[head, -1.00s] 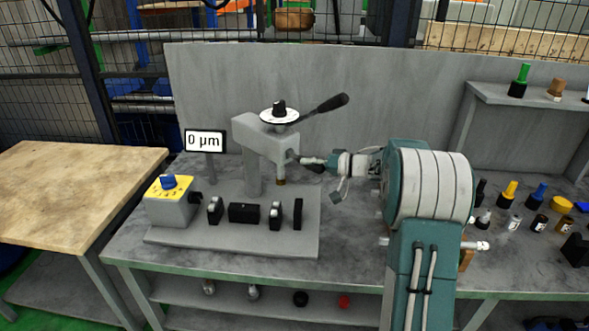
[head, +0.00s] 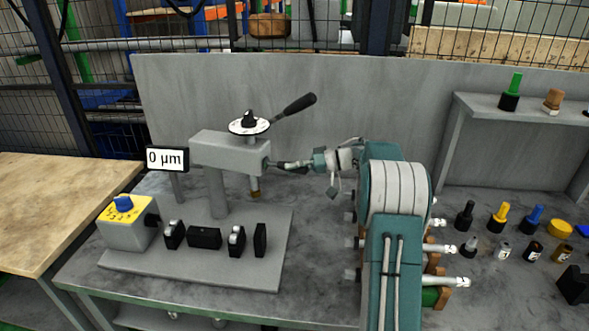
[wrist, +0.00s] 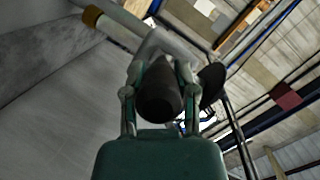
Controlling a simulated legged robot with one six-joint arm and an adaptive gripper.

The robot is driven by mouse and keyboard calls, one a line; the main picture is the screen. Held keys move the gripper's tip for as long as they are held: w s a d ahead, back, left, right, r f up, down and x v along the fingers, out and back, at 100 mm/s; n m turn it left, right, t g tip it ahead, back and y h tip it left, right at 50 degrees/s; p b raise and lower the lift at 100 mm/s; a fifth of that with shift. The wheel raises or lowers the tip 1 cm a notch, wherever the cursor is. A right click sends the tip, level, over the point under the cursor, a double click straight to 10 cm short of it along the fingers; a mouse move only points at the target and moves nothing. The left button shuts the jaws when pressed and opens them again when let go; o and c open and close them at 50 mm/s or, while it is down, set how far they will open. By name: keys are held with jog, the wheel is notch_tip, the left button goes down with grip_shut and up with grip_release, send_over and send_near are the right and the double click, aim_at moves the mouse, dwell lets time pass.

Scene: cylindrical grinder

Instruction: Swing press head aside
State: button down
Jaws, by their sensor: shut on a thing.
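The grey press head (head: 230,151) sits on a post (head: 217,195) and points to the right. A dial with a black knob (head: 249,122) and a black-gripped lever (head: 297,106) are on top of it. A brass-tipped spindle (head: 255,190) hangs below its right end. My gripper (head: 297,165) is at that right end, shut on a dark handle that sticks out of the head. In the wrist view the dark handle (wrist: 159,95) lies between the two fingers of my gripper, and the brass tip (wrist: 91,16) shows at upper left.
A "0 µm" display (head: 167,160) stands left of the post. A yellow-topped control box (head: 127,222) and several black blocks (head: 204,237) are on the base plate (head: 190,264). A shelf (head: 530,107) and several bottles (head: 503,248) are at right. A wooden table (head: 60,205) is at left.

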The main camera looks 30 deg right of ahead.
jog(key=shift+a, duration=0.2)
jog(key=shift+c, duration=2)
grip_release()
jog(key=shift+w+a, duration=0.1)
jog(key=v, duration=1.2)
